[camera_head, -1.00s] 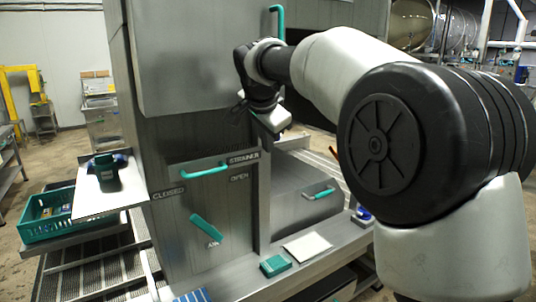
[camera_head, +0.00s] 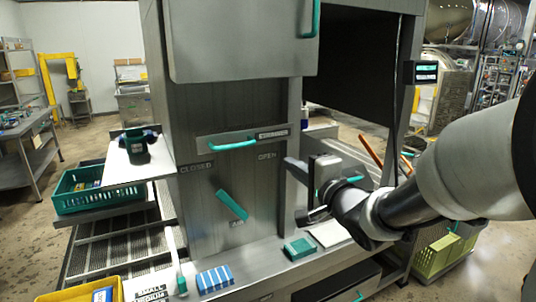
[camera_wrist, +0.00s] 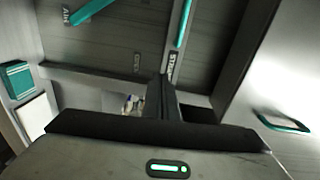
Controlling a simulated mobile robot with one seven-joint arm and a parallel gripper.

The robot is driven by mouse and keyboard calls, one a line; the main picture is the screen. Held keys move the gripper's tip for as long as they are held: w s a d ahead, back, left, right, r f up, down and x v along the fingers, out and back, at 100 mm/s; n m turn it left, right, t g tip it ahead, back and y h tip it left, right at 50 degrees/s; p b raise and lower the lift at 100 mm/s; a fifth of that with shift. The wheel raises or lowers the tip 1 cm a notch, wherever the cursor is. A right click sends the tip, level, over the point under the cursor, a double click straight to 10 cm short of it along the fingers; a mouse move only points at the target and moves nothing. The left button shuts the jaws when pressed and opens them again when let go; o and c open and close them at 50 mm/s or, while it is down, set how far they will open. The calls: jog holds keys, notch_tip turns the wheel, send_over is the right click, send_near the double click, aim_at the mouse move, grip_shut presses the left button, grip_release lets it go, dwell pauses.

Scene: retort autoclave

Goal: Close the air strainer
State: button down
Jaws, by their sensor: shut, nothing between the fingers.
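A teal lever (camera_head: 232,204) marked AIR sits on the grey metal front panel, slanting from upper left to lower right. CLOSED (camera_head: 197,167) is lettered above left of it and OPEN (camera_head: 267,156) above right. Above them is a plate labelled STRAINER (camera_head: 272,134) with a horizontal teal handle (camera_head: 232,145). In the wrist view the lever (camera_wrist: 92,10) shows at the top left and the strainer handle (camera_wrist: 183,22) at the top centre. My gripper (camera_head: 292,168) is shut and empty, right of the lever and apart from both teal parts. The wrist view shows its fingers (camera_wrist: 165,100) end-on.
A ledge below the panel holds a teal block (camera_head: 299,248) and a blue striped block (camera_head: 214,279). A white shelf (camera_head: 120,172) with a dark green item juts out at left, above a green crate (camera_head: 75,197). A dark opening lies behind my gripper.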

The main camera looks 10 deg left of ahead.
jog(key=a+x, duration=0.1)
jog(key=x, duration=1.2)
jog(key=shift+s+r, duration=0.2)
jog(key=shift+s, duration=0.1)
